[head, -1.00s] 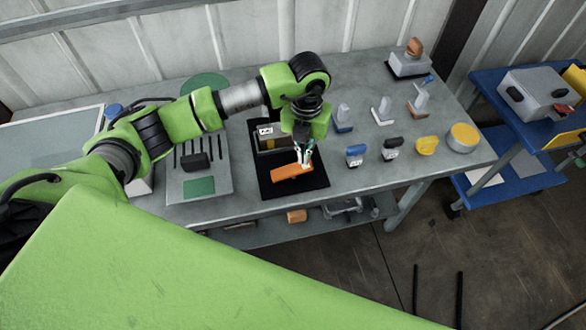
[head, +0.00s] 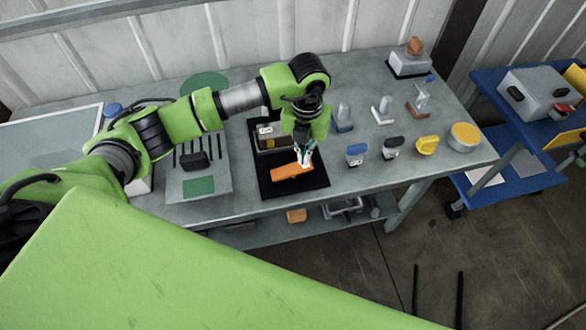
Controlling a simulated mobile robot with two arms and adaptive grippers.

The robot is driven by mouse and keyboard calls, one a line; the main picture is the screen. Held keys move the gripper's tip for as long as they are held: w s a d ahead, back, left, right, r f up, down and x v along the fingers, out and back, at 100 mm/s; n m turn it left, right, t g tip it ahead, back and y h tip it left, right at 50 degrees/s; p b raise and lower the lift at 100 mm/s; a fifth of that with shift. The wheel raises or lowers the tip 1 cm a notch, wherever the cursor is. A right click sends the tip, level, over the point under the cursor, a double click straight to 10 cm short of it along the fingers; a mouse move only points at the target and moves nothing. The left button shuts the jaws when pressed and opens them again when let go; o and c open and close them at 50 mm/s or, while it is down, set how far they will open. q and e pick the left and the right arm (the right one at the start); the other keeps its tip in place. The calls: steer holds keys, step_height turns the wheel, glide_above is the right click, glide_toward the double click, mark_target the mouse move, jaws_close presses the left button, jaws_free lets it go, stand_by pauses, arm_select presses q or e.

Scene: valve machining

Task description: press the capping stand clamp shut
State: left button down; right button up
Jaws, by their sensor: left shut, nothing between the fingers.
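The capping stand (head: 265,190) is a black base on the grey workbench, with a grey block at its back. Its orange clamp lever (head: 288,172) lies low across the front part of the base. My left gripper (head: 306,165) comes down from above, shut and empty, with its fingertips at the right end of the orange lever. Whether the tips touch it is too small to tell. The arm hides part of the stand's back. My right gripper is not in view.
Blue (head: 356,155), black (head: 393,148) and yellow (head: 428,145) topped parts stand right of the stand, with a yellow-topped round tin (head: 463,138) beyond. A grey tray (head: 200,175) lies to the left. A blue cart (head: 530,110) stands off the bench's right end.

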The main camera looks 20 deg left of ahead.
arm_select(q)
steer(key=shift+f+b, duration=1.05)
steer(key=shift+f, duration=0.3)
stand_by(0.3)
steer(key=shift+r+p, duration=2.15)
steer(key=shift+r, duration=1.45)
